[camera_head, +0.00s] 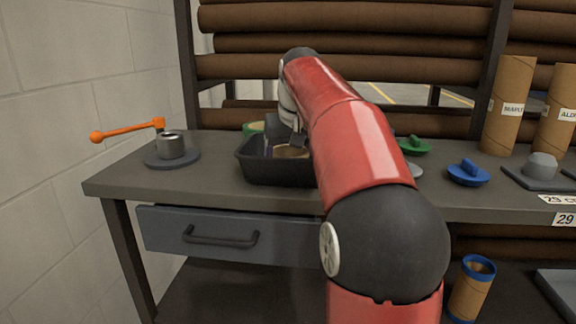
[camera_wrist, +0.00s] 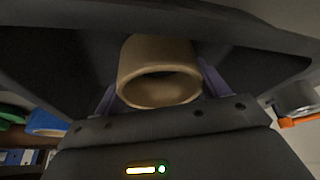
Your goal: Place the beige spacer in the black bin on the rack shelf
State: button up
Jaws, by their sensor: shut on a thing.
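The black bin (camera_head: 272,172) stands on the grey rack shelf (camera_head: 228,187), left of my red arm. My gripper (camera_head: 279,148) reaches down into the bin and is shut on the beige spacer (camera_head: 291,152), a short hollow ring partly hidden by my arm. In the wrist view the spacer (camera_wrist: 160,72) sits between the purple fingers of my gripper (camera_wrist: 160,88), with the dark bin wall (camera_wrist: 150,17) beyond it. Whether the spacer touches the bin floor I cannot tell.
A round grey base with a metal cylinder (camera_head: 171,147) and an orange-handled tool (camera_head: 128,131) are left of the bin. A green piece (camera_head: 414,145), a blue piece (camera_head: 469,173) and cardboard tubes (camera_head: 510,108) stand to the right. A drawer (camera_head: 222,233) is below.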

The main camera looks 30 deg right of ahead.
jog(key=shift+r, duration=0.1)
jog(key=o, duration=1)
jog(key=p+v, duration=0.3)
jog(key=v, duration=0.9)
